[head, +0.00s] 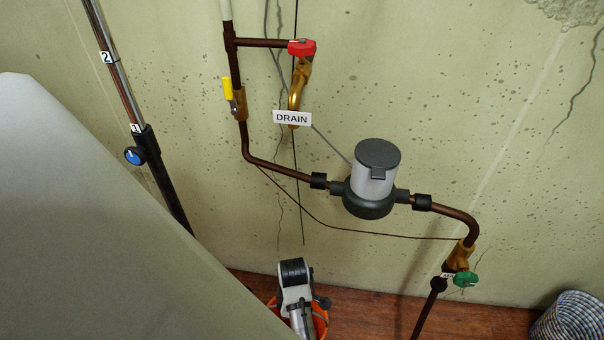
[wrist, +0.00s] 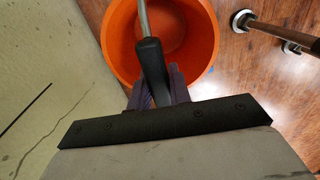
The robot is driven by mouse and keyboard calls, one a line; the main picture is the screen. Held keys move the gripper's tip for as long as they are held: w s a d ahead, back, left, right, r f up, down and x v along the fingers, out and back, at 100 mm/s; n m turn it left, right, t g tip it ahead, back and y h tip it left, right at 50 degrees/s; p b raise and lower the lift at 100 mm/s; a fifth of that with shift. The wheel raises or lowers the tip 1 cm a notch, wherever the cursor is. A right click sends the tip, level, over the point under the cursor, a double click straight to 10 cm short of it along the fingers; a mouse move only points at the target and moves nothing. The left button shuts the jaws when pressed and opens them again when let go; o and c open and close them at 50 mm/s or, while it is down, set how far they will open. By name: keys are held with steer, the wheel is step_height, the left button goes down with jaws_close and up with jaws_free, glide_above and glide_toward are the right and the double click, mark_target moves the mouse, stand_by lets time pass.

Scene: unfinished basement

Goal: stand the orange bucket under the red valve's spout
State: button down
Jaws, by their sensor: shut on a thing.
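The orange bucket (wrist: 120,40) shows from above in the wrist view; the part of its inside that I see is empty. My gripper (wrist: 158,86) is shut on the black grip of the bucket's metal handle (wrist: 150,58). In the head view the bucket (head: 320,322) is at the bottom edge, mostly hidden behind my wrist. The red valve (head: 301,48) is on the wall above, with its brass spout (head: 295,95) pointing down. The bucket appears roughly below the spout in the picture. I cannot tell whether it touches the floor.
A DRAIN tag (head: 292,118) hangs at the spout. A grey meter (head: 372,175), yellow-handled valve (head: 228,90) and green valve (head: 466,279) sit on the copper pipe. A woven basket (head: 572,318) is at lower right. Pipes (wrist: 243,20) meet the wooden floor right of the bucket.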

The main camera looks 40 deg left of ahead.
step_height(320, 180, down, 20)
steer(key=shift+s+r+b, duration=0.1)
steer(key=shift+r+b, duration=0.1)
steer(key=shift+b, duration=0.9)
steer(key=shift+f, duration=0.1)
steer(key=c, duration=1.3)
jaws_free()
step_height(320, 180, up, 12)
steer(key=p, duration=0.1)
steer(key=shift+p, duration=0.35)
